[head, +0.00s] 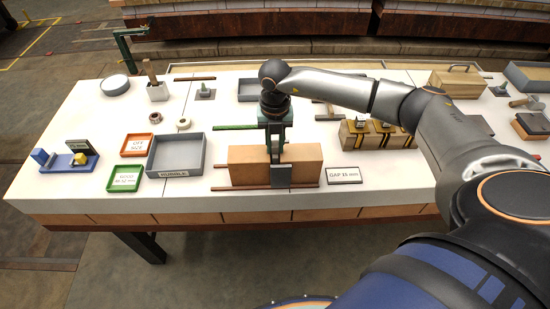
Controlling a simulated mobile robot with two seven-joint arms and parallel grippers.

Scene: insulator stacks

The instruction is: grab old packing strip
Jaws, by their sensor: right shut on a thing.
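A thin reddish-brown strip (238,188) lies along the front foot of a tan block (245,166) on the white bench; I take it for the old packing strip. My right gripper (281,177) points down in front of the block, with its grey tip over the middle of this strip. It is shut, and the strip is the thing at its tip. The exact grip is hidden behind the tip. A green bar (232,127) lies level behind the block's left part. My left gripper is not in view.
A grey tray (150,157) stands left of the block, beside green (112,183) and orange (124,149) trays. A "GAP 35 mm" sign (344,175) stands close on the right. Tan blocks with black and yellow parts (365,141) stand behind it.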

